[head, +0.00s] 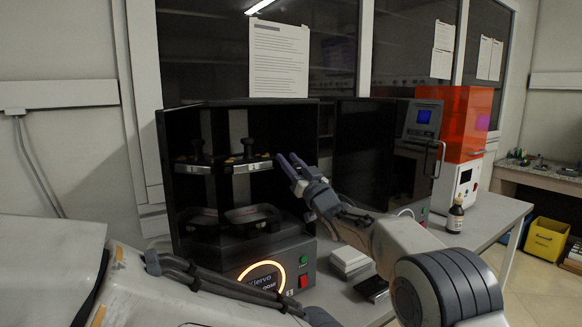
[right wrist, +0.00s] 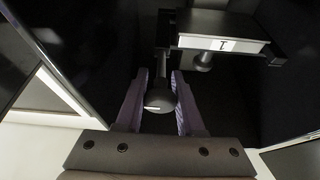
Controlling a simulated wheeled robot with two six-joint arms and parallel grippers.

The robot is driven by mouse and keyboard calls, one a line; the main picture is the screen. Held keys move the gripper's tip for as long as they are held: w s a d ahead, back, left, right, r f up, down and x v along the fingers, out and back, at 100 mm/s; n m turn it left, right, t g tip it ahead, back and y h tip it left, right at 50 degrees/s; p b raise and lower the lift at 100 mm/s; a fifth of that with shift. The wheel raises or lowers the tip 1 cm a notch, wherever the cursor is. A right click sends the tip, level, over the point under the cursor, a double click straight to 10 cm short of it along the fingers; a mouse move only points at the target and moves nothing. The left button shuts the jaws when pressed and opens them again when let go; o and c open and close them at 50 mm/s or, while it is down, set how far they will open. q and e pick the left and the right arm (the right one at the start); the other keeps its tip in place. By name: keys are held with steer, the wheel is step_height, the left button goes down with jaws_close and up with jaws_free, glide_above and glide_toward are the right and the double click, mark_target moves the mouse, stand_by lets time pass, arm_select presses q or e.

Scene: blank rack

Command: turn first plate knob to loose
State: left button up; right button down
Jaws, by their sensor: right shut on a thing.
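The black open-fronted rack machine (head: 232,240) stands on the bench, with metal plates (head: 252,167) across its upper part and dark upright knobs (head: 248,148) above them. My right gripper (head: 287,160) reaches in from the right at the front right end of the upper plate. In the right wrist view, its two purple-grey fingers (right wrist: 162,100) are shut on a dark round knob (right wrist: 160,97) with a small pale mark on its face. A plate block with a "T" label (right wrist: 223,45) is beyond it. The held knob is hidden in the head view. My left gripper is not in view.
The machine's front has a lit orange ring display (head: 262,280) and a red button (head: 304,281). White boxes (head: 350,259) lie to its right. A second dark cabinet, an orange unit (head: 470,115) and a brown bottle (head: 455,216) stand farther right.

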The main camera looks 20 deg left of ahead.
steer(key=n+g, duration=0.1)
steer(key=n, duration=0.2)
steer(key=n+g+y+p, duration=0.1)
steer(key=n, duration=0.1)
steer(key=shift+s+a+n+g, duration=0.1)
steer(key=shift+s+n+g, duration=0.05)
steer(key=shift+n+g, duration=0.25)
steer(key=shift+s+a+f+n+g+h+p, duration=0.15)
steer(key=shift+n+g+p, duration=1.05)
steer(key=shift+n, duration=1.55)
steer(key=shift+s+a+f+n+g+h+p, duration=0.1)
steer(key=shift+f+n+g+h+p, duration=0.15)
steer(key=shift+n+g+p, duration=1.75)
steer(key=shift+s+a+f+n+h+p, duration=0.2)
steer(key=shift+n+p, duration=0.7)
steer(key=shift+n, duration=2.55)
steer(key=shift+w+d+f, duration=0.1)
steer(key=shift+d, duration=0.05)
steer(key=c, duration=0.6)
jaws_free()
steer(key=shift+o, duration=0.2)
steer(key=shift+d, duration=0.1)
